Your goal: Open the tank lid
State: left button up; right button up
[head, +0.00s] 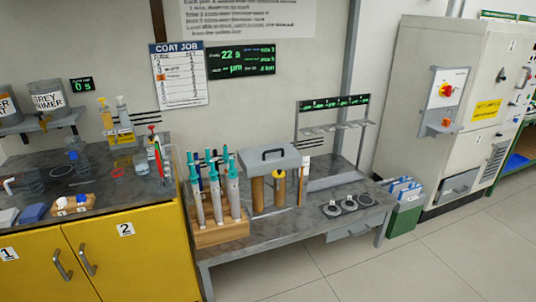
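Neither of my grippers is in the head view, and nothing touches the lid.
A wooden rack (222,233) of several teal-topped syringe-like tools stands close left of the lid. Round holders (350,203) sit on the bench's right. A yellow cabinet (150,262) stands left, a grey machine cabinet (418,105) right. The floor in front is clear.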

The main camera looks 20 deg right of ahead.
aim_at(266, 159)
jog(key=i+l, duration=0.25)
jog(key=i, duration=0.15)
jog(key=i+l, duration=0.3)
jog(key=i, duration=0.1)
